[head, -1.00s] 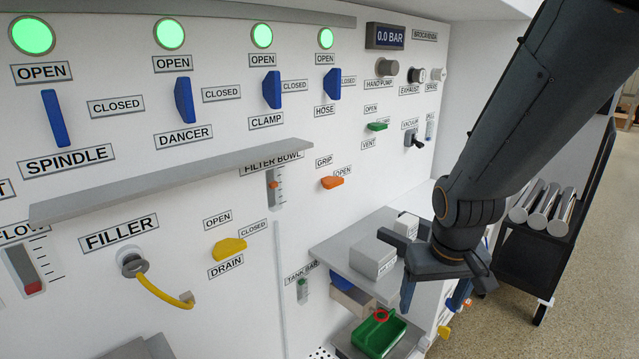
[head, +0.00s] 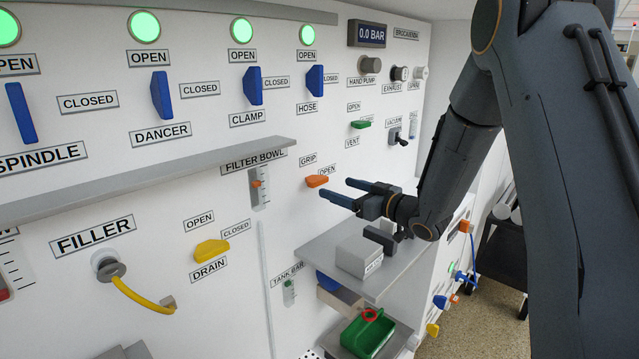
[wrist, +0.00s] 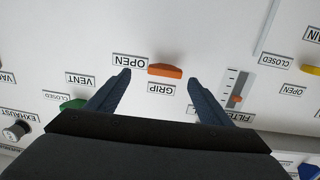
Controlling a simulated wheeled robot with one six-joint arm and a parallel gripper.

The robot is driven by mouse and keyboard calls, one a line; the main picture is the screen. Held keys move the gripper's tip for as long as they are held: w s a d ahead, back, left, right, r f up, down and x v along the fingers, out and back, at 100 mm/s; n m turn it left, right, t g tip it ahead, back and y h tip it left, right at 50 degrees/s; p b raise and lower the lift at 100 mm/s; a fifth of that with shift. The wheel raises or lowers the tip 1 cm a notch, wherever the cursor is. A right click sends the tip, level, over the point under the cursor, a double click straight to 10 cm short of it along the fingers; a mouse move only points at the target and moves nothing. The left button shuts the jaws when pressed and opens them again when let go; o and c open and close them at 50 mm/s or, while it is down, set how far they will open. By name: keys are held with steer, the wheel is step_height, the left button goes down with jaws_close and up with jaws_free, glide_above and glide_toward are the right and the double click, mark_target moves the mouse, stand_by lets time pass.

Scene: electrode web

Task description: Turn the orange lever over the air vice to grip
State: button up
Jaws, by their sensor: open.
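The orange lever (head: 317,181) sits on the white panel, below the GRIP label (head: 308,160) and left of the OPEN label (head: 327,170). Its handle lies roughly level and points right toward OPEN in the head view. My gripper (head: 335,190) is open and empty, just right of and slightly below the lever in the head view. In the wrist view the lever (wrist: 165,71) appears between and beyond the two fingertips (wrist: 158,76), apart from both. The picture there is upside down. The air vice cannot be made out for certain.
A green lever (head: 361,124) marked VENT is above right of the orange one. The filter bowl gauge (head: 260,188) is to its left. A grey shelf (head: 400,270) with a pale block (head: 359,257) lies below my gripper. A grey ledge (head: 150,182) juts out at left.

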mark_target(321, 182)
steer(key=shift+y, duration=0.6)
steer(key=x, duration=0.5)
steer(key=p+x, duration=0.1)
steer(key=x, duration=0.2)
steer(key=shift+s+a+r, duration=0.1)
steer(key=shift+s+a, duration=0.15)
steer(key=shift+a, duration=0.05)
steer(key=shift+n, duration=0.3)
steer(key=c, duration=1)
